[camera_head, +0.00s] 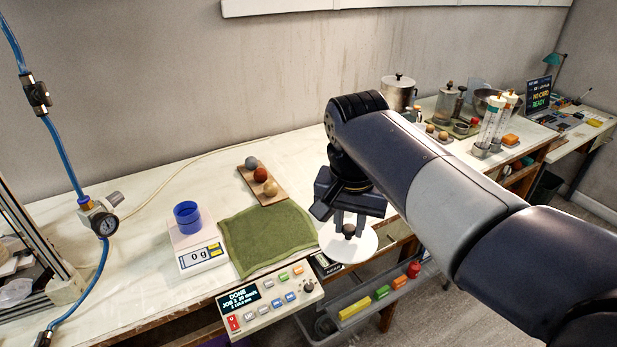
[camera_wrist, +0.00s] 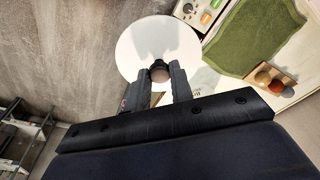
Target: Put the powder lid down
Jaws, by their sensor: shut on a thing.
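The powder lid (camera_head: 340,246) is a white disc with a dark knob on top. My gripper (camera_head: 348,229) is shut on the knob, and the disc hangs below the fingers near the table's front edge, to the right of the green cloth. In the wrist view the lid (camera_wrist: 140,45) shows as a round white disc, with my gripper's fingers (camera_wrist: 159,76) on either side of its knob. Part of the disc lies over the floor in that view. I cannot tell whether any of it touches the table.
A green cloth (camera_head: 268,238) lies left of the lid. A scale (camera_head: 196,246) with a blue cup (camera_head: 187,217), a control box (camera_head: 268,298) and a board of balls (camera_head: 262,184) stand nearby. A grey bin (camera_head: 345,314) is below the table's front edge. Bare tabletop (camera_head: 120,285) lies left.

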